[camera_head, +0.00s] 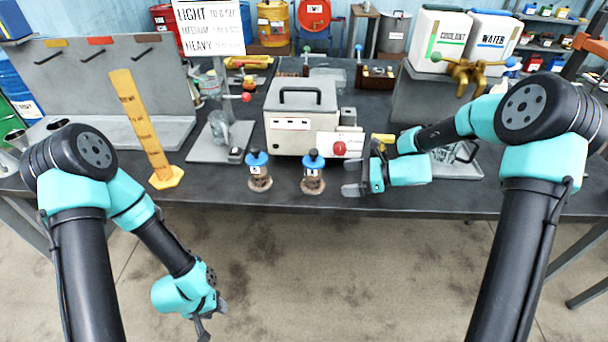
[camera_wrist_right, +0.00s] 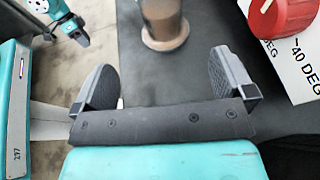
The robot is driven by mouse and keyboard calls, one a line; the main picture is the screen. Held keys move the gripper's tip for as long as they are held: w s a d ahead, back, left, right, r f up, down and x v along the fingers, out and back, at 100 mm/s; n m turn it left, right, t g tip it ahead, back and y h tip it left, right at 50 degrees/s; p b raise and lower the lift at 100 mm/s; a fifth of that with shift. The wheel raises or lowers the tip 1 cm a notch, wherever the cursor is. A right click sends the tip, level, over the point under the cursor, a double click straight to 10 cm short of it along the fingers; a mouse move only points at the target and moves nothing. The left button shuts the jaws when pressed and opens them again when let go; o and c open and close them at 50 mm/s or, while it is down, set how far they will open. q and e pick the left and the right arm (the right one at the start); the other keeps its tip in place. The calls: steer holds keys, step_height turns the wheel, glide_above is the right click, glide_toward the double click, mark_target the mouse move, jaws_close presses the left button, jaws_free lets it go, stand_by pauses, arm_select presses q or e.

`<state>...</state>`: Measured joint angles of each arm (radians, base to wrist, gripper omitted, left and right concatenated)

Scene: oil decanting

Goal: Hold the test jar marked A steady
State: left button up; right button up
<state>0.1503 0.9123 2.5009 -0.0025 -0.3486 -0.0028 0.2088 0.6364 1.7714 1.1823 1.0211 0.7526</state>
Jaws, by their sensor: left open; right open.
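Two test jars with blue caps and brown contents stand upright near the table's front edge, a left jar (camera_head: 259,172) and a right jar (camera_head: 313,174). Their small label letters are too small to read, so I cannot tell which is A. My right gripper (camera_head: 351,177) is open and empty, just right of the right jar and pointing at it. In the right wrist view a jar's lower part (camera_wrist_right: 163,22) shows ahead of the open fingers (camera_wrist_right: 164,82), apart from them. My left gripper (camera_head: 207,322) is open, low over the floor in front of the table.
A grey heater box (camera_head: 300,115) with a red knob (camera_head: 340,148) stands behind the jars. The red knob (camera_wrist_right: 272,17) is close to the right finger in the wrist view. A yellow gauge (camera_head: 145,130) stands left. The dark tabletop (camera_head: 215,180) is clear left of the jars.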

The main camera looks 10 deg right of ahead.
mark_target(317, 179)
steer(key=shift+w+a+r, duration=0.15)
steer(key=shift+w, duration=0.1)
steer(key=shift+x, duration=5)
steer(key=shift+c, duration=0.4)
steer(key=c, duration=1)
